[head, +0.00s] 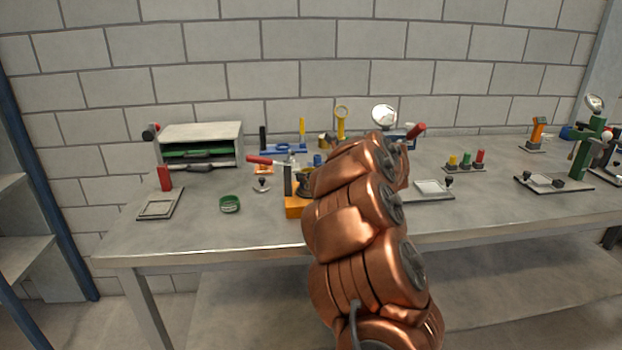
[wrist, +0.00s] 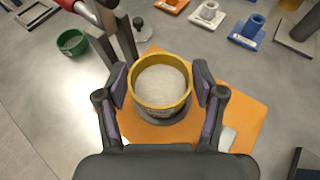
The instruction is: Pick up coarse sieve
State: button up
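A round sieve-like cup with a yellow rim (wrist: 161,80) and a pale inside sits on a dark round foot above an orange base (wrist: 235,110). My gripper (wrist: 160,88) is open, with one finger on each side of this cup. The fingers are very close to its rim; I cannot tell whether they touch. A green round cup (wrist: 72,42) stands apart at the upper left, and it also shows in the head view (head: 230,204). No label shows which one is the coarse sieve. In the head view my copper arm hides most of the gripper and cup.
A post with a red-handled lever (head: 262,160) stands close to the left finger. Small orange, white (wrist: 207,15) and blue (wrist: 247,30) stands lie beyond the cup. A rack (head: 200,145) and a framed plate (head: 160,205) are at the left. The front left tabletop is clear.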

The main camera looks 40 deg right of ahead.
jog(key=c, duration=0.7)
